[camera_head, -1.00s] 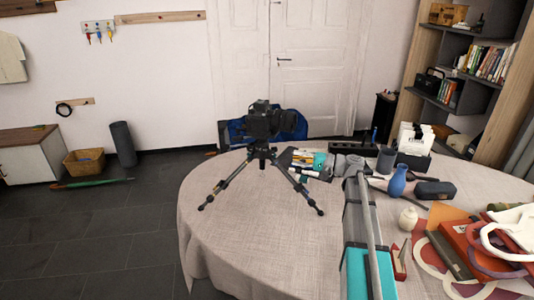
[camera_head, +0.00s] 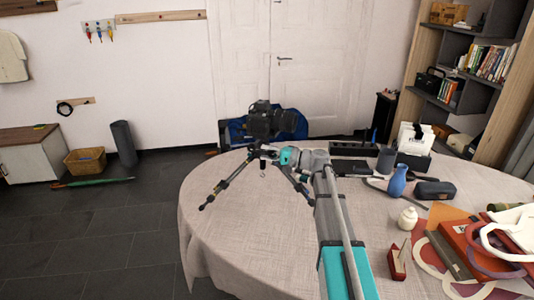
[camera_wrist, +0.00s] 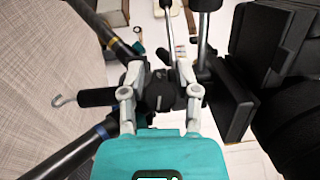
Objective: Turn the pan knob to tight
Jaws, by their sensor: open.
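The tripod (camera_head: 236,178) stands on the round table with the black camera (camera_head: 270,122) on top. My gripper (camera_head: 272,155) is at the tripod's head, just below the camera, coming from the right. In the wrist view my gripper (camera_wrist: 162,78) is open, with one finger on each side of a dark round part (camera_wrist: 161,92) that looks like the pan knob. I cannot tell whether the fingers touch it. Any mark showing tight or loose is not visible. The camera (camera_wrist: 270,45) fills the right of the wrist view.
A blue vase (camera_head: 397,181), a small white jar (camera_head: 408,218) and a black tray (camera_head: 352,149) stand on the table (camera_head: 235,240). The table's front left is clear.

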